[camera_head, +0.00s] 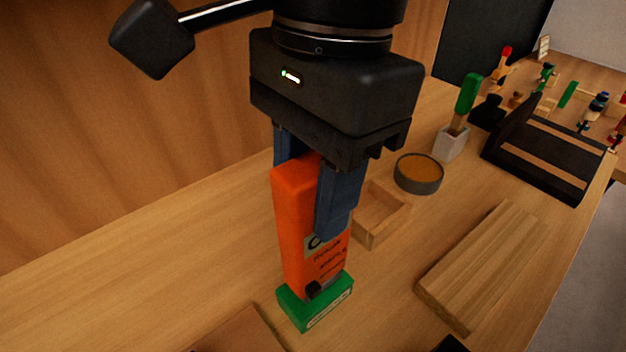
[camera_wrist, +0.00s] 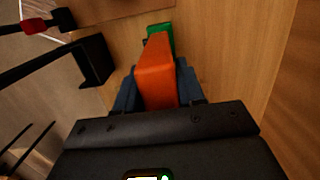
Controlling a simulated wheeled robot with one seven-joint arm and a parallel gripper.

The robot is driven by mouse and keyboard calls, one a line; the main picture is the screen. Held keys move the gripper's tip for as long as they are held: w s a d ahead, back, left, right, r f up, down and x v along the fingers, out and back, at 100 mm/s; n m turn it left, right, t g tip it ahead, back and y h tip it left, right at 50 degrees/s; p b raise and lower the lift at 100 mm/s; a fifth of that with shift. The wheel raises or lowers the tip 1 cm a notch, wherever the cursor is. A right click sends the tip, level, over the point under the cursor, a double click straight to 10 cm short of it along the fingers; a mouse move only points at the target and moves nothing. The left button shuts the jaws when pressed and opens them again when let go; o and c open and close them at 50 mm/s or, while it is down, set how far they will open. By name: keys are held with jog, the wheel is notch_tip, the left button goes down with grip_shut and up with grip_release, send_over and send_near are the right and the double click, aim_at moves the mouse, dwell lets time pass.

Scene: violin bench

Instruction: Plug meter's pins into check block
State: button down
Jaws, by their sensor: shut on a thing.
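The orange meter (camera_head: 296,226) stands upright between the blue fingers of my gripper (camera_head: 317,190), which is shut on its upper part. The meter's lower end is at the green check block (camera_head: 316,307), which lies on the bench with a pale label on its front side. The pins are hidden, so I cannot tell whether they are in the block or just above it. In the wrist view the meter (camera_wrist: 157,75) runs away from my gripper (camera_wrist: 157,88), and the green block (camera_wrist: 160,33) shows beyond its far end.
Right of the meter are a small wooden tray (camera_head: 382,232), a round dark bowl (camera_head: 419,173) and a green-handled tool in a pale holder (camera_head: 451,144). A wooden board (camera_head: 482,265) lies at right, near a black rack (camera_head: 549,156). The bench (camera_head: 150,265) left of the meter is clear.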

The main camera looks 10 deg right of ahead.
jog(key=shift+f+b, duration=0.55)
jog(key=shift+f, duration=0.05)
dwell(1.3)
jog(key=shift+r, duration=0.15)
jog(key=shift+r+p, duration=1.35)
jog(key=shift+r, duration=2.05)
jog(key=shift+d, duration=0.1)
